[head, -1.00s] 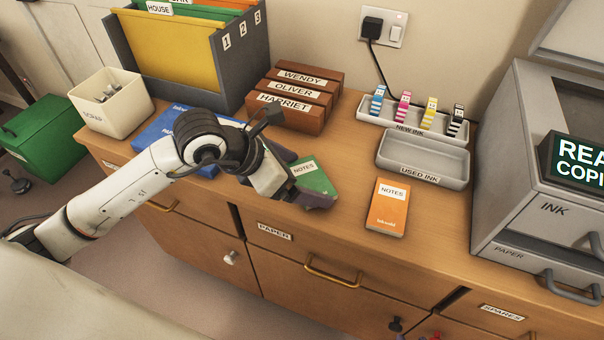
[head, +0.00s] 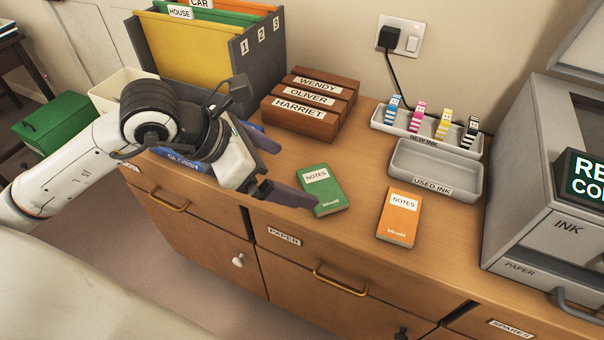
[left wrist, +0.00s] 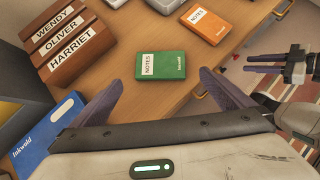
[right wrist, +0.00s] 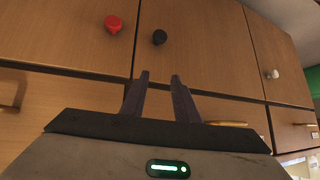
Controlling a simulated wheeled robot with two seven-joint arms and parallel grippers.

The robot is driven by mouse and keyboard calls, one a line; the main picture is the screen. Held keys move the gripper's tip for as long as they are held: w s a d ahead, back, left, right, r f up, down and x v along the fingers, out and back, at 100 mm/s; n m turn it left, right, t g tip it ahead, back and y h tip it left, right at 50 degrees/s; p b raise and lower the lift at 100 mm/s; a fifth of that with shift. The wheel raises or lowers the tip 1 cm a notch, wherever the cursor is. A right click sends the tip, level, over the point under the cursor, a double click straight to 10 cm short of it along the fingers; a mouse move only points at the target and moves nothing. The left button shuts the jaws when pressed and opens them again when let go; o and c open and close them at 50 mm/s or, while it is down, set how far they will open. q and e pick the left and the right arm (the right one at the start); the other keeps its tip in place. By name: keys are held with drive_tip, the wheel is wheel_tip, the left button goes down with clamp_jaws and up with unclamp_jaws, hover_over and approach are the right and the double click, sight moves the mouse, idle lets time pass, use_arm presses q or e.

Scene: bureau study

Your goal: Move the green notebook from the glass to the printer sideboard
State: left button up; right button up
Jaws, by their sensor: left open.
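The green notebook (head: 320,190), labelled NOTES, lies flat on the wooden printer sideboard (head: 357,240), left of the orange notebook. My left gripper (head: 298,178) is open beside it, its lower finger overlapping the notebook's near left corner in the head view. In the left wrist view the green notebook (left wrist: 161,65) lies just beyond the two spread fingers, with nothing held between them. My right gripper (right wrist: 160,75) has its fingers apart and empty, facing cabinet doors in the right wrist view. The glass is not recognisable in these views.
The orange notebook (head: 400,217) lies close to the right. Behind are the name blocks (head: 305,104), the ink trays (head: 436,170) and the printer (head: 540,170). A blue pack (left wrist: 48,140) lies left, partly under my arm. Bare wood surrounds the green notebook.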

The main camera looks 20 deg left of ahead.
use_arm(q)
drive_tip(key=shift+v, duration=1.3)
